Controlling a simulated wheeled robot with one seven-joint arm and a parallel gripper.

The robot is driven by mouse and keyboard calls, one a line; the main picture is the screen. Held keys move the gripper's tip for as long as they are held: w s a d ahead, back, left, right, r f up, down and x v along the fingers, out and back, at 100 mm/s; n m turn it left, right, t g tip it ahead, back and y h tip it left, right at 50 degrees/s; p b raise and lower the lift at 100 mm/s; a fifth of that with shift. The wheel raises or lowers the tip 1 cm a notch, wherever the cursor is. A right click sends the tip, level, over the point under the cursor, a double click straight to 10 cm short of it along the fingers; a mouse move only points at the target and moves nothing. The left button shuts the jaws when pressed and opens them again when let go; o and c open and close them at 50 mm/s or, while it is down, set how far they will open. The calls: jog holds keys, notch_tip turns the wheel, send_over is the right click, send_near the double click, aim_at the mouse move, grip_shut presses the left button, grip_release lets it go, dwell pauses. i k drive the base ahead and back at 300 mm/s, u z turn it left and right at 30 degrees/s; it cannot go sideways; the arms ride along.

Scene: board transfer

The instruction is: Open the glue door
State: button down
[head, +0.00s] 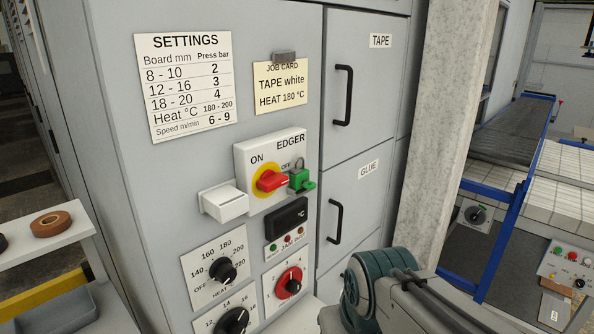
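The glue door (364,203) is a grey panel with a white GLUE label (368,169) near its upper right. It appears shut, flush with the cabinet. Its black bar handle (335,222) stands upright on the left side. The TAPE door (362,88) sits directly above it, also shut, with a similar black handle (345,95). My arm shows at the bottom right, below and in front of the glue door, and hides part of the area there. My gripper's fingers do not show in the head view.
The edger switch panel (247,160), with a red rotary switch and green padlock, stands left of the doors. Several dials and a display sit below it. A pale grey post (448,110) stands just right of the doors. A shelf with tape rolls (51,224) is at the left.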

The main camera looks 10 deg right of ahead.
aim_at(351, 192)
jog(key=z, duration=0.5)
jog(key=k, duration=0.6)
jog(key=z, duration=0.75)
jog(key=i, duration=0.9)
jog(key=u, duration=0.2)
